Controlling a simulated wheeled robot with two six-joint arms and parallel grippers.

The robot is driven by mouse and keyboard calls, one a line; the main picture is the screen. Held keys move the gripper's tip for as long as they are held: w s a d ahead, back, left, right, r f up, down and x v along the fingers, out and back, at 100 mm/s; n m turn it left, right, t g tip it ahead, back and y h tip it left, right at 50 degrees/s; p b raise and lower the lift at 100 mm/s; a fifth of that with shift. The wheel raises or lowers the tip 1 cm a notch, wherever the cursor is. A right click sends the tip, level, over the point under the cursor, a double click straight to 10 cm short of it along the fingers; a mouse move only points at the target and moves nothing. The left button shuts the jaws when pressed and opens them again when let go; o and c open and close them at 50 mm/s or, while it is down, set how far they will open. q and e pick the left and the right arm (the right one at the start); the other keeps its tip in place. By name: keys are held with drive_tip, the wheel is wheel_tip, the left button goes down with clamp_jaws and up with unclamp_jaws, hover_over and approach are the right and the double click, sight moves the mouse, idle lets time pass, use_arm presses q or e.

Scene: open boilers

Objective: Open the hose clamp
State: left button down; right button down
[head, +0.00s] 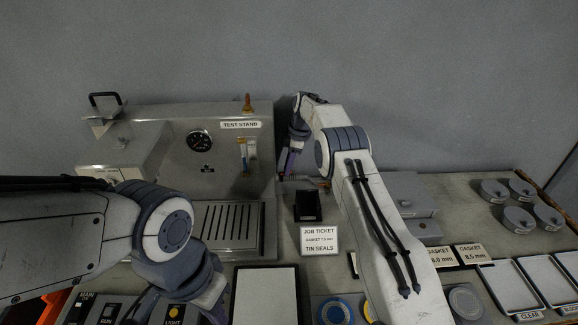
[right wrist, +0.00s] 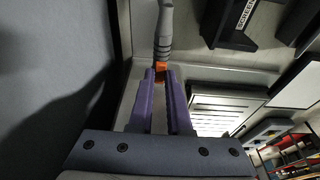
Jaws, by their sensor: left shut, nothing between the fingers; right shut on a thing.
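The orange hose clamp (right wrist: 161,70) shows in the right wrist view, at the end of a grey ribbed hose (right wrist: 164,30). My right gripper (right wrist: 161,84) is shut on the orange part, with its two purple fingers on either side. In the head view my right gripper (head: 284,172) is at the right side of the test stand (head: 240,190), where the clamp is too small and hidden to make out. My left gripper (head: 208,300) is low in the head view, in front of the test stand; it is shut and empty, its fingertips hardly visible.
A small black holder (head: 308,207) and a job ticket sign (head: 319,241) stand right of the test stand. A grey box (head: 408,190) is behind my right arm. Gasket trays (head: 508,287) and round grey parts (head: 518,219) lie at the right. A wall closes the back.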

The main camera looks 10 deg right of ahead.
drive_tip(key=shift+a+r+h, duration=0.15)
drive_tip(key=shift+h, duration=0.25)
drive_tip(key=c, duration=0.8)
unclamp_jaws()
drive_tip(key=shift+c, duration=0.2)
drive_tip(key=r, duration=0.3)
drive_tip(key=r+b, duration=0.1)
drive_tip(key=shift+d+r, duration=0.15)
drive_tip(key=shift+d, duration=0.2)
wheel_tip(320, 180, up, 6)
drive_tip(key=p, duration=0.3)
drive_tip(key=shift+d, duration=0.4)
drive_tip(key=shift+s, duration=0.1)
